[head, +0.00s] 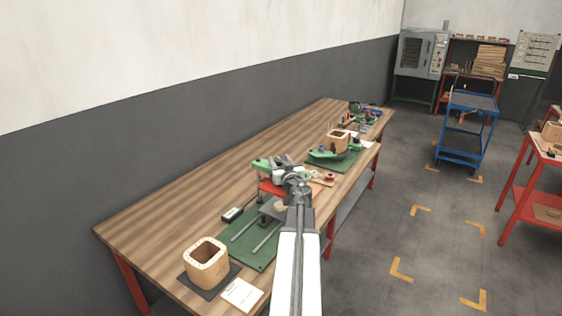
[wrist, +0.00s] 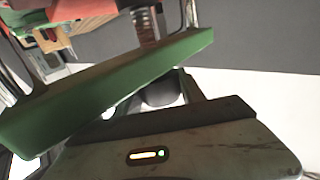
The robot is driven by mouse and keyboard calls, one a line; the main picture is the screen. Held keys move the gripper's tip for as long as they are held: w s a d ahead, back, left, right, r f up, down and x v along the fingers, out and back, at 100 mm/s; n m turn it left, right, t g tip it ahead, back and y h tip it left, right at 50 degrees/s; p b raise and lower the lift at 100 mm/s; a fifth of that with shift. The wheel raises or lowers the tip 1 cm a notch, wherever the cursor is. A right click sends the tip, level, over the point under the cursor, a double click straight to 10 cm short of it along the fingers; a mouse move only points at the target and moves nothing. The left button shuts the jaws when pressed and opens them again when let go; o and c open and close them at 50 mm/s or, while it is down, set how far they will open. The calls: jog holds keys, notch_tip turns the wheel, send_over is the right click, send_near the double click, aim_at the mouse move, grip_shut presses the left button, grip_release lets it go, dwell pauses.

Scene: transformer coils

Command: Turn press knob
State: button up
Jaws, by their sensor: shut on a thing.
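The press (head: 262,163) stands on the workbench in the head view, with green end parts, a red plate and steel rods over a green base. My gripper (head: 285,165) is at the top of the press and covers part of it. In the wrist view, the green crossbar (wrist: 110,92) of the press runs slanted close in front of my gripper. A dark rounded piece, seemingly the press knob (wrist: 160,92), sits between my fingers, which are shut on it. Most of the knob is hidden by the crossbar and my gripper.
A wooden coil former (head: 206,262) stands on a dark mat at the near end of the bench (head: 150,227), beside a white card (head: 242,294). Another coil former (head: 338,141) stands farther back. A blue cart (head: 467,127) stands on the floor at right.

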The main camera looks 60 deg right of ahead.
jog(key=shift+n+t+y, duration=1)
jog(key=shift+n+y, duration=0.1)
jog(key=shift+y, duration=0.3)
jog(key=o, duration=1.3)
jog(key=shift+o, duration=0.2)
jog(key=shift+a+r, duration=0.1)
jog(key=v, duration=0.7)
jog(key=shift+s, duration=0.45)
